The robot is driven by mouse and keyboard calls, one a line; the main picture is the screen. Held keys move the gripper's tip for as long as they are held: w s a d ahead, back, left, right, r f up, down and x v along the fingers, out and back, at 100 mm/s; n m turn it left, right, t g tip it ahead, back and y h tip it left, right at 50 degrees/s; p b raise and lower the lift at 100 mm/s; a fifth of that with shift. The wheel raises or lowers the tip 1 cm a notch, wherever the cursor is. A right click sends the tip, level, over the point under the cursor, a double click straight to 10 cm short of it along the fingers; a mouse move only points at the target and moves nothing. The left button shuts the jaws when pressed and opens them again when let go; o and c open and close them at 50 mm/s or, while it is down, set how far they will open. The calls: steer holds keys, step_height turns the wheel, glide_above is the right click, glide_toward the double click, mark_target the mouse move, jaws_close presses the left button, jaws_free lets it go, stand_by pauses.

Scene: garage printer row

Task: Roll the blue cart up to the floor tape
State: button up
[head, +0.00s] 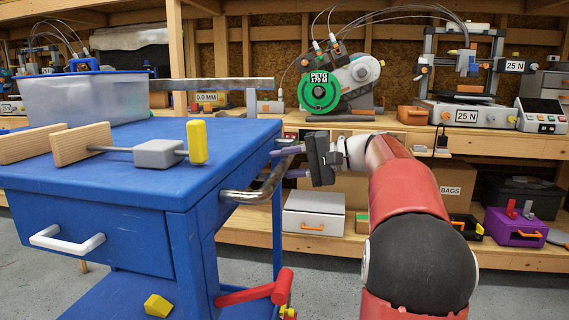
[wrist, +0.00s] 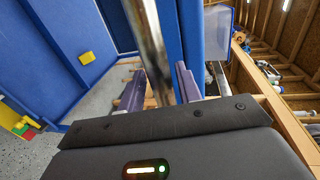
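The blue cart (head: 100,190) fills the left of the head view. Its bent metal handle (head: 240,196) juts from the right side of the top and also shows in the wrist view (wrist: 150,50). My gripper (head: 290,161) is at the handle's far part. Its two purple fingers stand apart, one on each side of the bar, as the wrist view (wrist: 160,90) shows. Narrow gaps seem to lie between fingers and bar, so it looks open around the handle. No floor tape is visible in either view.
On the cart lie a translucent bin (head: 90,98), wooden blocks (head: 82,144) and a grey tool with a yellow end (head: 160,153). A red clamp-like part (head: 255,292) is low on the cart. A wooden workbench (head: 470,138) with printers stands behind. Grey floor (head: 330,270) shows between.

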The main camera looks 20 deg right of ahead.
steer(key=shift+o, duration=0.4)
steer(key=shift+r, duration=0.1)
steer(key=v, duration=0.7)
steer(key=shift+s+d+p, duration=0.25)
steer(key=shift+d+p, duration=0.05)
steer(key=shift+p, duration=0.05)
